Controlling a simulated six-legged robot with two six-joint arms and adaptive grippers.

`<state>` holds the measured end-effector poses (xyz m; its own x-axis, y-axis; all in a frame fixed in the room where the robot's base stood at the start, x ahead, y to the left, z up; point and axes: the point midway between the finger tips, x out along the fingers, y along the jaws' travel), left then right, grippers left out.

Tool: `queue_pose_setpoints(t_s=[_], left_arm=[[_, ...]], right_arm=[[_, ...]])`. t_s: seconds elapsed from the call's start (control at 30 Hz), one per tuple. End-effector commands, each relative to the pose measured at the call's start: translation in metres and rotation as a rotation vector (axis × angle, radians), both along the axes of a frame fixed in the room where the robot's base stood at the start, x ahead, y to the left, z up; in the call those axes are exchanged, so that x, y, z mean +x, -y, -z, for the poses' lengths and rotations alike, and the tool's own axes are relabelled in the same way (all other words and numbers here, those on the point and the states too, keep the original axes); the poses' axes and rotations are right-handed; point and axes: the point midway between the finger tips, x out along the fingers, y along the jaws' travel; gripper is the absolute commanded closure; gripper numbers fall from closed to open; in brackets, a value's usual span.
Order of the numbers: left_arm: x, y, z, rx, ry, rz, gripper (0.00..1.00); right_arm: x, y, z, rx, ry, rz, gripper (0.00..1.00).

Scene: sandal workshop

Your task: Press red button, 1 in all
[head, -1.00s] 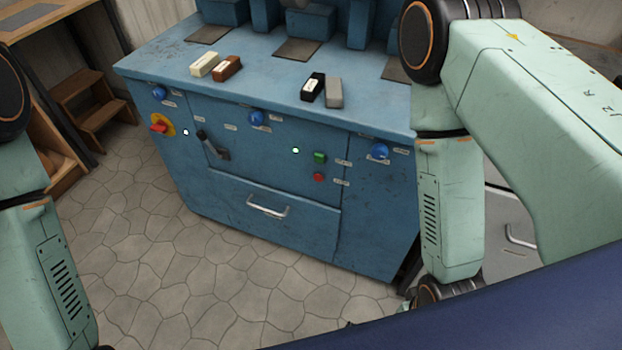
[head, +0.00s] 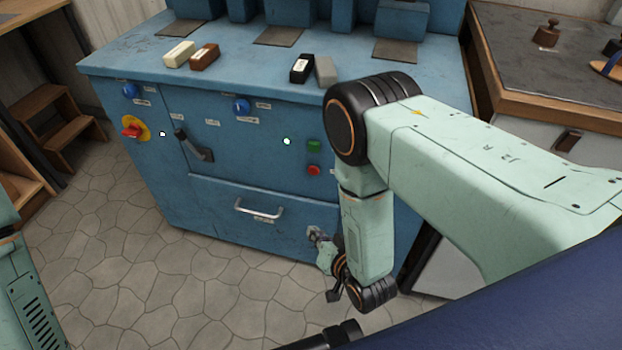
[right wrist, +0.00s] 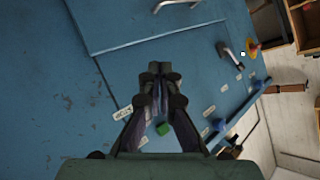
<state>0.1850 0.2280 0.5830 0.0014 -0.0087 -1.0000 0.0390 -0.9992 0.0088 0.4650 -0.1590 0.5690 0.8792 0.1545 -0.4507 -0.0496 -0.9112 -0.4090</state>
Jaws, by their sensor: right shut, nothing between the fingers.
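The red button (head: 313,170) is a small round button on the blue cabinet's front, just below the green button (head: 314,146). My right gripper (head: 314,233) is shut and empty, below the red button in the head view, near the drawer's right end. In the right wrist view my shut right gripper (right wrist: 159,72) points toward the cabinet front. The green button (right wrist: 162,128) shows between its finger linkages there. The red button is not visible in that view. I cannot tell how far the fingertips are from the panel. My left gripper is out of view.
A wooden-edged bench (head: 540,108) stands at right. The stone floor (head: 150,290) in front is clear.

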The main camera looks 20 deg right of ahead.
Motion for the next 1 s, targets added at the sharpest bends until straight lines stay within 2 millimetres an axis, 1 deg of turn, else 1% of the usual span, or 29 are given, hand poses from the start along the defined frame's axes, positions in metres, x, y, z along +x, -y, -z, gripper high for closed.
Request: queue_pose_setpoints(t_s=[0.03,0.1,0.2,0.3,0.43,0.77,0.87,1.0], left_arm=[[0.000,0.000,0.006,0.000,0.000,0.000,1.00],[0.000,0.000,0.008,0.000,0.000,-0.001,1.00],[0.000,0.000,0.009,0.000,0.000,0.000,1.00],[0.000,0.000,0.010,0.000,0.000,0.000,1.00],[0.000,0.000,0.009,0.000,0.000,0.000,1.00],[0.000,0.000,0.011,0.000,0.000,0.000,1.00],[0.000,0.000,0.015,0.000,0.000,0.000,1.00],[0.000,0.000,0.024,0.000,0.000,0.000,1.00]], right_arm=[[0.013,-0.006,-0.005,0.045,0.069,0.009,1.00],[0.027,-0.011,-0.017,0.106,0.151,0.018,1.00],[0.039,-0.017,-0.032,0.172,0.235,0.025,1.00],[0.045,-0.020,-0.041,0.208,0.279,0.028,1.00],[0.047,-0.022,-0.044,0.218,0.292,0.029,1.00],[0.050,-0.021,-0.043,0.216,0.291,0.030,1.00],[0.057,-0.016,-0.042,0.216,0.292,0.030,1.00],[0.071,-0.006,-0.042,0.216,0.293,0.030,1.00]])
